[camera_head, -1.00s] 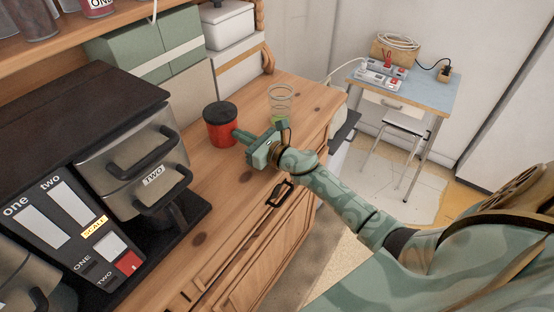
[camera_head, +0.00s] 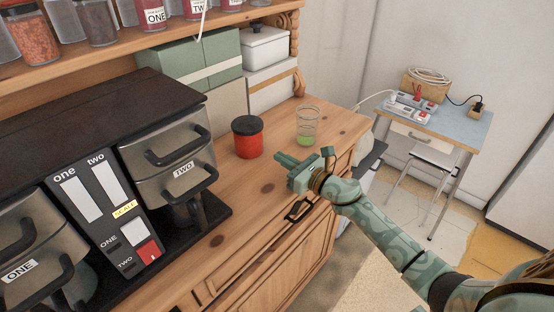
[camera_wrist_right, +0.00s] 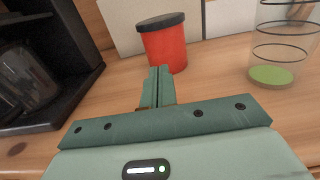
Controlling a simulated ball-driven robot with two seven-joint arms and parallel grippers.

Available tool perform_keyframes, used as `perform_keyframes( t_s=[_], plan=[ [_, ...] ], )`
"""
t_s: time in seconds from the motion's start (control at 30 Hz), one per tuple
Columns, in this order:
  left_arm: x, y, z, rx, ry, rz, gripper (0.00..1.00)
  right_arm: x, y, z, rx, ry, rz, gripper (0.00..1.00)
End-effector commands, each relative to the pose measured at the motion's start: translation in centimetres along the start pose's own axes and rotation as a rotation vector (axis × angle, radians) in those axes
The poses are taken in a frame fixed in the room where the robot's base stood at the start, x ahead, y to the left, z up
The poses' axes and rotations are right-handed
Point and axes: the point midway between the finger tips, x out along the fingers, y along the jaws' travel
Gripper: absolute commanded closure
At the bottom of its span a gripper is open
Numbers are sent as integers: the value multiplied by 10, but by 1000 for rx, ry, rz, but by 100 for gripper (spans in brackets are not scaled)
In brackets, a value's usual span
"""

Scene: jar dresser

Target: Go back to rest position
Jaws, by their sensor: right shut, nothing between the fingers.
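My right gripper (camera_head: 280,158) is above the front part of the wooden dresser top, its arm coming in from the lower right. Its fingers are shut and empty, and they also show in the right wrist view (camera_wrist_right: 157,88). A red jar with a black lid (camera_head: 248,139) stands upright on the dresser, beyond the fingertips and apart from them. It also shows in the right wrist view (camera_wrist_right: 164,45). A clear glass with dark rings and a green bottom (camera_head: 307,127) stands to the right of the jar. My left gripper is not in view.
A dark two-part dispenser machine (camera_head: 110,190) fills the left of the dresser top (camera_head: 230,220). Green boxes (camera_head: 195,68) and a white lidded container (camera_head: 265,47) stand behind. A shelf of jars (camera_head: 152,15) is above. A small blue table (camera_head: 435,115) stands at the right.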

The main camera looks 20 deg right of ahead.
Motion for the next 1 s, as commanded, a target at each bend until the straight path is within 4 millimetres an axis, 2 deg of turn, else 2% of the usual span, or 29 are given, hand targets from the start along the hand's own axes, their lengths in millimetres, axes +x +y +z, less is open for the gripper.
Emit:
perform_keyframes(
  t_s=[0.13, 0.3, 0.4, 0.6, 0.73, 0.87, 1.0],
  plan=[
    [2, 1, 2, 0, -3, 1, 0, -28, 0, -1, -3, 3, 0, 100],
    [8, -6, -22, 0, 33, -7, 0, -58, 0, -2, -1, 2, 0, 100],
    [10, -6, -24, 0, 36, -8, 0, -69, 0, -1, -1, 1, 0, 100],
    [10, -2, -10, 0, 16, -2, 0, -77, 0, 1, -1, -1, 0, 100],
    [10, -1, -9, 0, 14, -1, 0, -78, 2, 2, 49, -13, -27, 100],
    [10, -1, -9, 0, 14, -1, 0, -88, 5, 8, 330, -79, -179, 100],
    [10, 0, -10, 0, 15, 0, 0, -127, 8, 1, 896, -187, -483, 100]
  ],
)
